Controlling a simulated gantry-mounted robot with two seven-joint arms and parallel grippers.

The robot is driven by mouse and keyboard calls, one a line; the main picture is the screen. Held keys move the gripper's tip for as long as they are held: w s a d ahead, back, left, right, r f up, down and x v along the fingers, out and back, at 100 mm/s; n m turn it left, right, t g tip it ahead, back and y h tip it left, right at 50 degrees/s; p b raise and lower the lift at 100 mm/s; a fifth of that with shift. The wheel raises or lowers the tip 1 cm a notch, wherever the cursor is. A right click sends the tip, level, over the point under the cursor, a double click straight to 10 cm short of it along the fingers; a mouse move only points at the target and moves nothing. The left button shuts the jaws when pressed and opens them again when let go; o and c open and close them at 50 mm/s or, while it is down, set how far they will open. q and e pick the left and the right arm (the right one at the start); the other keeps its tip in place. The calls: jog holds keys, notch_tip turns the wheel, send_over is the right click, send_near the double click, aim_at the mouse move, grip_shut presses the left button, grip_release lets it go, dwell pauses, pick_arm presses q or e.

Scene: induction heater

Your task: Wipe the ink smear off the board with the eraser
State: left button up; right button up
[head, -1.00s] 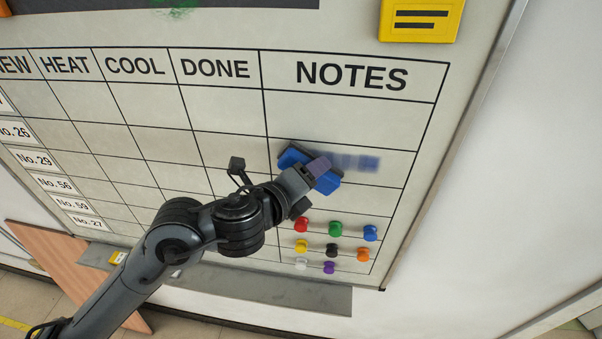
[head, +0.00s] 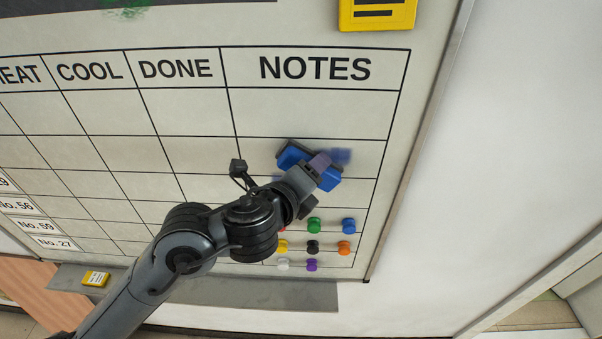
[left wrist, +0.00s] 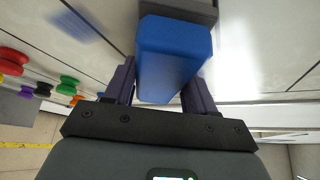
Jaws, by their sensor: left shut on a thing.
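The blue eraser (head: 293,157) with its dark grey pad is against the whiteboard (head: 290,112) in the NOTES column, tilted in the picture. My left gripper (head: 319,168) is shut on it. In the left wrist view, the eraser (left wrist: 173,58) sits between the two purple fingers of the left gripper (left wrist: 160,88), grey pad toward the board. A faint blue trace shows at the eraser's lower left. Board behind the eraser is hidden. My right gripper is out of view.
Several coloured magnets, such as the green one (head: 314,225), sit just below the eraser. A grey tray (head: 215,293) runs under the board with a yellow box (head: 95,279) on it. A yellow sign (head: 377,13) is at the top right.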

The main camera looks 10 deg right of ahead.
aim_at(360, 166)
pick_arm(q)
jog(key=shift+s+d+f, duration=0.1)
jog(key=shift+s+d, duration=0.1)
jog(key=shift+d, duration=1.1)
jog(key=shift+s+d+b, duration=0.2)
jog(key=shift+d+b, duration=0.1)
jog(key=shift+d, duration=0.6)
jog(key=shift+s+d+b, duration=0.2)
jog(key=shift+d+b, duration=0.05)
jog(key=shift+d, duration=0.7)
jog(key=shift+s+d+b, duration=0.2)
jog(key=shift+d+b, duration=0.1)
jog(key=shift+d, duration=0.6)
jog(key=shift+s+a+r+p, duration=0.1)
jog(key=shift+s+r+p, duration=0.2)
jog(key=shift+s, duration=0.35)
jog(key=shift+s+a+f+p, duration=0.15)
jog(key=shift+s+p, duration=0.1)
jog(key=shift+s, duration=0.5)
jog(key=shift+s+a+r+p, duration=0.1)
jog(key=shift+s+a+p, duration=0.1)
jog(key=shift+s, duration=0.6)
jog(key=shift+s+a+f+p, duration=0.15)
jog(key=shift+s+p, duration=0.1)
jog(key=shift+s, duration=0.5)
jog(key=shift+r, duration=0.1)
